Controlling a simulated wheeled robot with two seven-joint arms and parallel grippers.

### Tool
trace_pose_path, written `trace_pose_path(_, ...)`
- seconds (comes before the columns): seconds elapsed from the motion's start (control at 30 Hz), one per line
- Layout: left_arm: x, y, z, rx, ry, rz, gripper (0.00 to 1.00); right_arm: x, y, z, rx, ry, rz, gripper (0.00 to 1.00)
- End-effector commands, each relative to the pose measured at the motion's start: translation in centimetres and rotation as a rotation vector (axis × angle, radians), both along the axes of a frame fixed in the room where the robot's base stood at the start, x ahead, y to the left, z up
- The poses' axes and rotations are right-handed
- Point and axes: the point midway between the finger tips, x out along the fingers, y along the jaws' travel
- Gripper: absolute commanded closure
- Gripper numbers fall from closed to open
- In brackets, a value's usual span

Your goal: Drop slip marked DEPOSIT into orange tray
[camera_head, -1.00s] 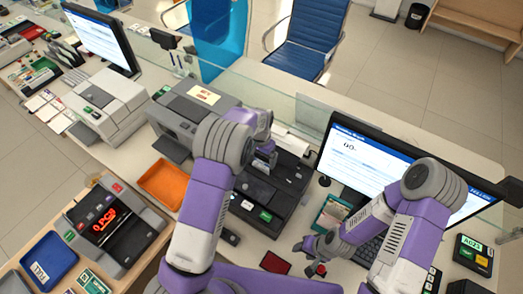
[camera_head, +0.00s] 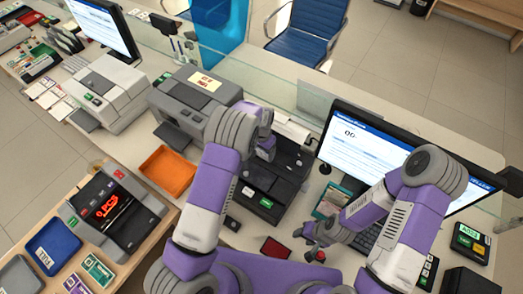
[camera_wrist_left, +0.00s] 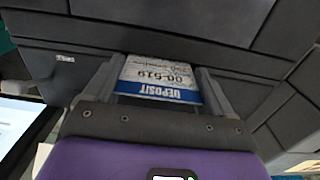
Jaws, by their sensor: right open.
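The slip marked DEPOSIT (camera_wrist_left: 158,78) shows in the left wrist view, white with a blue band and its lettering upside down. It lies between the two fingers of my left gripper (camera_wrist_left: 158,88), close to both; I cannot tell whether they press on it. In the head view my left gripper (camera_head: 266,148) is over the black printer (camera_head: 270,187), its fingertips mostly hidden, and the slip cannot be made out. The orange tray (camera_head: 168,172) looks empty and lies left of my left forearm. My right gripper (camera_head: 313,250) is open, low over the counter near the keyboard.
A grey printer (camera_head: 192,100) stands behind the tray. A banknote counter (camera_head: 108,212) and a blue tray (camera_head: 54,246) are at the left. A monitor (camera_head: 375,155) stands at the right, a red pad (camera_head: 276,248) in front. A glass screen runs behind the counter.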

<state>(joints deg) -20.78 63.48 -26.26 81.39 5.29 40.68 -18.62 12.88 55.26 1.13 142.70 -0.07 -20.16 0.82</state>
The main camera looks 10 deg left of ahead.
Motion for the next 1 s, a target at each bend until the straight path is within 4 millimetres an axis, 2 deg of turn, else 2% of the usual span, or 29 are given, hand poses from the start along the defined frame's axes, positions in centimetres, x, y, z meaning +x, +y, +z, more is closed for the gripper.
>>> trace_pose_path(0.03,0.0,0.0,0.0,0.000,0.000,0.000,0.25,0.0,0.0,0.0,0.000,0.000,0.000,0.51)
trace_pose_path(0.1,0.0,0.0,0.0,0.000,0.000,0.000,0.35,0.0,0.0,0.0,0.000,0.000,0.000,0.51)
trace_pose_path(0.27,0.0,0.0,0.3,0.000,-0.001,0.000,0.35,0.0,0.0,0.2,0.000,0.000,0.000,0.51)
trace_pose_path(1.0,0.0,0.0,4.1,0.000,0.000,0.000,0.35,0.0,0.0,2.3,0.000,0.000,0.000,0.51)
